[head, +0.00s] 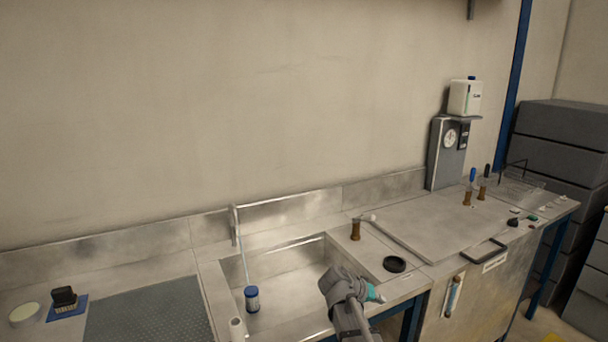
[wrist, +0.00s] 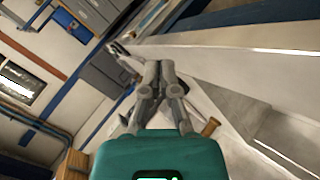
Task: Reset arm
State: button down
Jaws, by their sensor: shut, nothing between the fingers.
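My gripper (wrist: 157,72) shows in the wrist view beyond its teal housing. Its two grey fingers are together, with nothing between them. In the head view my arm rises from the bottom edge at the front right of the sink (head: 285,262), and a small teal part shows at its end. The fingers cannot be made out there. The arm hides part of the sink's front right corner and the bench edge.
A black ring (head: 395,264) lies right of the sink, near a brown fitting (head: 356,230). A grey dial unit (head: 447,153) stands at the back right. Dark boxes (head: 562,140) are stacked at far right.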

jog(key=s+a+f+n+g+y+p, duration=0.1)
jog(key=s+a+g+y+p, duration=0.1)
jog(key=s+y, duration=0.3)
jog(key=s+a+f+n+g+y+p, duration=0.1)
jog(key=s+y, duration=0.3)
jog(key=s, duration=0.7)
jog(key=shift+s+a+f+n+g+y+p, duration=0.2)
jog(key=shift+s+a+n+g+y+p, duration=0.15)
jog(key=shift+a+p, duration=0.4)
